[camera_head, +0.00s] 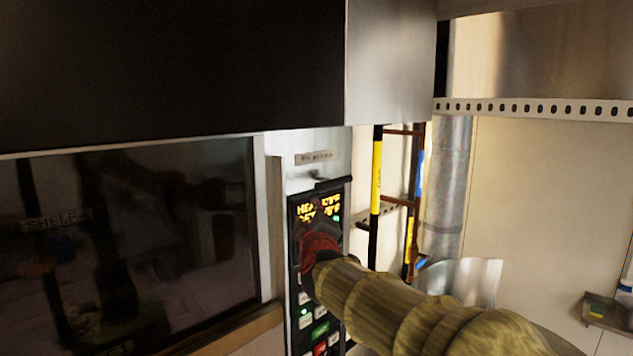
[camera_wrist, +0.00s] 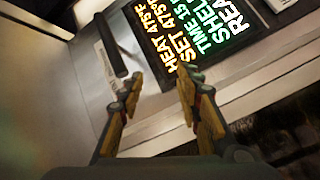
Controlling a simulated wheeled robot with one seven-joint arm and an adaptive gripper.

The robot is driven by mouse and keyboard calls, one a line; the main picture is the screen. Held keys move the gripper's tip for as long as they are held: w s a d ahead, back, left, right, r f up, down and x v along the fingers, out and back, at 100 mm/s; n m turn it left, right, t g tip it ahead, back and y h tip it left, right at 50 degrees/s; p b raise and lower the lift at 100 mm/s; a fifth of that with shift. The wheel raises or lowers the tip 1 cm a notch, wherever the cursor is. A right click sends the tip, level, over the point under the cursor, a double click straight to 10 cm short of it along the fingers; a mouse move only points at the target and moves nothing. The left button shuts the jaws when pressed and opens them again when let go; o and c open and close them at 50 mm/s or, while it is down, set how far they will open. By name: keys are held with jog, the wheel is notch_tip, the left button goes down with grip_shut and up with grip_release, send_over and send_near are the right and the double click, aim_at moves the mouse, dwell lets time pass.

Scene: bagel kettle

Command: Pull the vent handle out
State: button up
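The vent handle looks to be the short black bar (camera_head: 332,184) at the top of the oven's control panel. In the wrist view the black handle (camera_wrist: 111,45) stands out from the steel face beside the lit display. My gripper (camera_wrist: 160,80) is open, its two yellow-and-dark fingers apart with nothing between them. The handle's lower end is close to the left fingertip, outside the gap; whether they touch cannot be told. In the head view my gripper (camera_head: 320,245) is in front of the panel, below the handle, and its fingers are hard to make out.
The control panel (camera_head: 303,305) has a lit display and several buttons, partly hidden by my arm. A dark oven window (camera_head: 140,240) lies to the left. A large hood (camera_head: 388,65) overhangs above. A rack with a yellow-and-black post (camera_head: 376,175) and a metal duct (camera_head: 448,185) stand right.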

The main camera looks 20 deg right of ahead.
aim_at(325, 187)
jog(key=s+d+r+n+h, duration=0.2)
jog(key=d+r+n+h, duration=0.1)
jog(key=r, duration=0.1)
jog(key=shift+t, duration=0.3)
jog(key=shift+p+x, duration=0.45)
jog(key=shift+x, duration=3.7)
jog(key=shift+r, duration=0.1)
jog(key=shift+c, duration=0.6)
jog(key=c, duration=0.7)
grip_shut()
